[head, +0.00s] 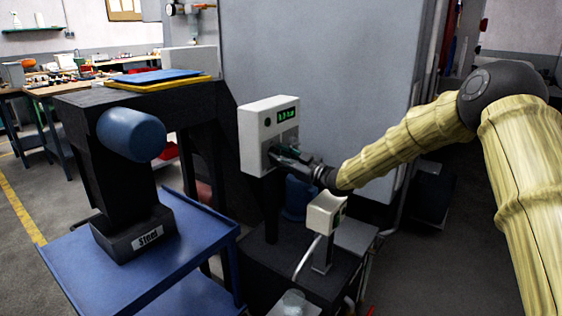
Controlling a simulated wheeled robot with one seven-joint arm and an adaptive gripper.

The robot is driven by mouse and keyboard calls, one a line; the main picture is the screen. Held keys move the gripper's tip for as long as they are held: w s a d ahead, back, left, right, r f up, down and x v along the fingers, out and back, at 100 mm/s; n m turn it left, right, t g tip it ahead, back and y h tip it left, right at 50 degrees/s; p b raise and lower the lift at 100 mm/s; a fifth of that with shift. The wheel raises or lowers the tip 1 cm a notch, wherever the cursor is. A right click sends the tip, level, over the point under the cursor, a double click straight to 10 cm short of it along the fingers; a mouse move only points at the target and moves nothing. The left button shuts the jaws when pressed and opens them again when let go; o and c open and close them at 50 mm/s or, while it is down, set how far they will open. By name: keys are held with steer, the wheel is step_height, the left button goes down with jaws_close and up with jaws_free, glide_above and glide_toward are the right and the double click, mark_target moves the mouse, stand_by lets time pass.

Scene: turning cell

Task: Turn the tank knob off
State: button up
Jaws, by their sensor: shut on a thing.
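A white control box (266,139) with a green lit display (287,114) stands on a dark post at the middle of the head view. My gripper (280,154) is at the lower part of its front face, reaching in from the right. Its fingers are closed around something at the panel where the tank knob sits. The knob itself is hidden by the fingers, so I cannot tell which way it points. A small round dark spot shows on the panel left of the display.
A blue cart (148,262) at the left bears a dark bin labelled "Steel" (138,235). A blue cylinder (131,135) juts out above it. A small white box (326,213) on a stand is just below my arm. A large grey cabinet (330,70) stands behind.

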steer(key=shift+n+b, duration=0.5)
steer(key=shift+n, duration=0.8)
steer(key=o, duration=1.1)
steer(key=shift+c, duration=0.2)
steer(key=v, duration=1.2)
steer(key=shift+w+d+f, duration=0.1)
steer(key=shift+d, duration=0.05)
